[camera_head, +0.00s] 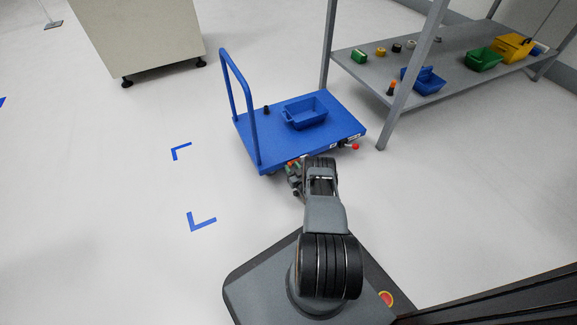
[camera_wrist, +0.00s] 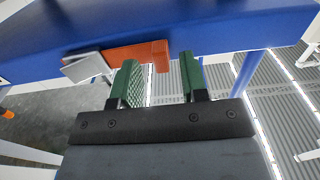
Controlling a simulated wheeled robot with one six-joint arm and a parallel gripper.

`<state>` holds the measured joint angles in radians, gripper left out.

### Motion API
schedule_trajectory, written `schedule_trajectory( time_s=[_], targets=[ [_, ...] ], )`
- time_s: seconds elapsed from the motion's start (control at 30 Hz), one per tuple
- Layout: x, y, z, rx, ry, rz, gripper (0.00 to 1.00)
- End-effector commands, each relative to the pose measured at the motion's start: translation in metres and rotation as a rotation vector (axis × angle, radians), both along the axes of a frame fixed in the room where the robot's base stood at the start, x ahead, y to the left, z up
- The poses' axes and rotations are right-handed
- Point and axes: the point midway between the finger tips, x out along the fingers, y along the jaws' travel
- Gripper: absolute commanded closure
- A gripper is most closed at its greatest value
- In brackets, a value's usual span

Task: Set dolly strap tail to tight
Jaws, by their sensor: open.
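The blue dolly (camera_head: 270,140) stands on the floor ahead of my arm, with an upright push handle at its left. In the wrist view the dolly's blue edge (camera_wrist: 215,40) runs across the top. An orange strap tail (camera_wrist: 140,52) lies along its underside, beside a silver metal piece (camera_wrist: 88,66) that looks like a buckle. My gripper (camera_wrist: 162,75) is open, with green pads on its fingers. The tail's right end shows between the two fingertips; whether it touches them I cannot tell. In the head view my gripper (camera_head: 293,173) is at the dolly's near edge, partly hidden by my arm.
A blue bin (camera_head: 305,114) and a small black object (camera_head: 266,110) sit on the dolly. A red-knobbed part (camera_head: 354,147) sticks out at its near right corner. A grey shelf (camera_head: 450,75) with bins stands at right. Floor at left is clear, with blue corner marks (camera_head: 202,221).

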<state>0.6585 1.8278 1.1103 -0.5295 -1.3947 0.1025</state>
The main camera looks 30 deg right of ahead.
Motion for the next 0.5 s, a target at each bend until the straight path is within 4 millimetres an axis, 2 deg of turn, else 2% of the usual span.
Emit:
schedule_trajectory(
  time_s=[0.37, 0.5],
  targets=[
    [0.0037, 0.0024, 0.0003, 0.0, 0.0, 0.006, 0.6],
    [0.0034, 0.0021, 0.0003, 0.0, 0.0, 0.005, 0.7]
  ],
)
